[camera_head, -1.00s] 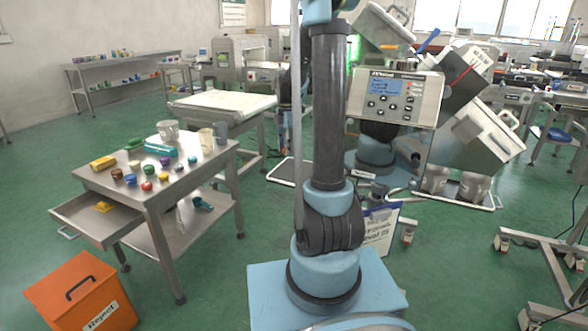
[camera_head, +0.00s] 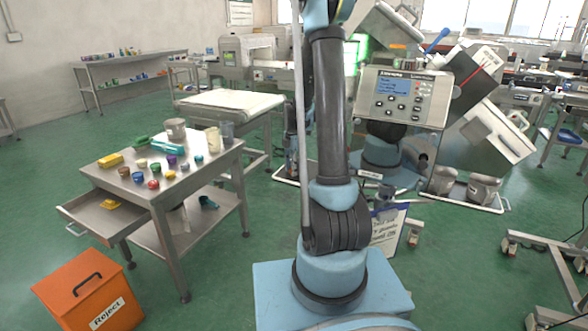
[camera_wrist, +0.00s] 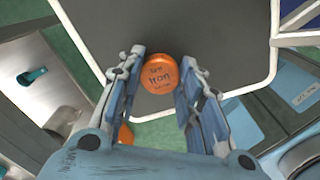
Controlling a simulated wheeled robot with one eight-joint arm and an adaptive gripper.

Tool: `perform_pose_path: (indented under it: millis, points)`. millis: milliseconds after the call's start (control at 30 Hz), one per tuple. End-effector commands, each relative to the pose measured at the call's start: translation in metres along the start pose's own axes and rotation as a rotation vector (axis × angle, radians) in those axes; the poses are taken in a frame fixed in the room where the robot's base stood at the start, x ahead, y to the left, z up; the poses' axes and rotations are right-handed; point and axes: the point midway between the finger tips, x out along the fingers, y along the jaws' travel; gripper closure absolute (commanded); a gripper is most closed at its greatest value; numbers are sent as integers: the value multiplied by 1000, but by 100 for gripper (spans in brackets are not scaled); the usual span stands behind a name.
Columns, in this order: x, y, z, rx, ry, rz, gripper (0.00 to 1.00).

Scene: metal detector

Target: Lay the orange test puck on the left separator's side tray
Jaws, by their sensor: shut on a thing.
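The orange test puck (camera_wrist: 159,74), with dark handwriting on its face, is between the fingertips of my gripper (camera_wrist: 160,82) in the wrist view. My gripper is shut on it. Behind the puck is a dark grey tray with a white rim (camera_wrist: 200,118); the puck overlaps the tray's surface, and I cannot tell the height between them. In the head view a white-rimmed tray (camera_head: 284,180) shows low beside the separator with the control panel (camera_head: 401,97). My arm hides much of this area, and the puck cannot be made out there.
A steel table (camera_head: 228,160) with several small coloured items and an open drawer stands at left. An orange reject bin (camera_head: 88,296) is on the floor before it. A sign (camera_head: 390,228) stands right of my arm. A wheeled frame (camera_head: 545,255) is at right.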

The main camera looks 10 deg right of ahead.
Motion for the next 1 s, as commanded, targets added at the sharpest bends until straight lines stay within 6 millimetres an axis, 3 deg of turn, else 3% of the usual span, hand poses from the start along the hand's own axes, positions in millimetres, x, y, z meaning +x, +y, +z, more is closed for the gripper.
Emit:
perform_pose_path:
  millis: [300,333,400,767,1000]
  points:
    - [2,0,0,0,0,0,84]
    - [2,0,0,0,0,0,60]
    - [1,0,0,0,0,0,47]
    - [0,0,0,0,0,0,47]
    - [-20,0,0,0,0,0,47]
